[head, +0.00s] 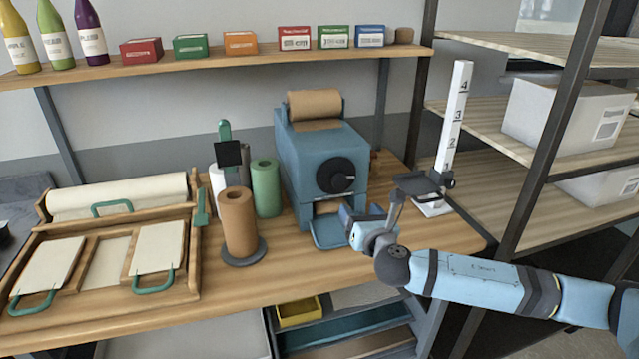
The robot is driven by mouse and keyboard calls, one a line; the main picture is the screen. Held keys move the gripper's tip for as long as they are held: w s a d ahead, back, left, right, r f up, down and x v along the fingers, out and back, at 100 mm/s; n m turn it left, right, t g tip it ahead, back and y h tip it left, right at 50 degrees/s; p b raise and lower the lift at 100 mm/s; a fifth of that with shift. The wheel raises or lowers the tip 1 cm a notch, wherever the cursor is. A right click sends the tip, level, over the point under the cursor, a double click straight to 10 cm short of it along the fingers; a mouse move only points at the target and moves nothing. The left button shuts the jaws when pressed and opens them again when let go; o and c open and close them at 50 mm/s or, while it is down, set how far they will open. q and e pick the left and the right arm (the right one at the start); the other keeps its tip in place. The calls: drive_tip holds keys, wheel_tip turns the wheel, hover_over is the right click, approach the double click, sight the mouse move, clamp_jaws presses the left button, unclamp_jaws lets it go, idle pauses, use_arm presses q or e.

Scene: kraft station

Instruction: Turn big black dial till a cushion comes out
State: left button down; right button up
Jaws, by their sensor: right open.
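The big black dial (336,175) is on the front face of a blue machine (301,165). A brown paper roll (315,104) sits on top of the machine. Below the dial is an opening with a blue tray (329,240) sticking out in front. I see no cushion on the visible part of the tray. My right gripper (371,213) is open, in front and to the right of the machine, lower than the dial and apart from it. It partly hides the tray's right side. My left gripper is not in view.
A white numbered post (453,120) stands just right of my right gripper. Brown (239,224) and green (265,188) rolls stand left of the machine. A wooden rack with pads (158,248) fills the table's left. Bare tabletop (290,275) lies in front of the machine.

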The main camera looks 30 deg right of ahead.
sight(342, 185)
drive_tip(key=p+x, duration=0.1)
drive_tip(key=x, duration=1.2)
drive_tip(key=shift+w, duration=0.3)
drive_tip(key=c, duration=0.9)
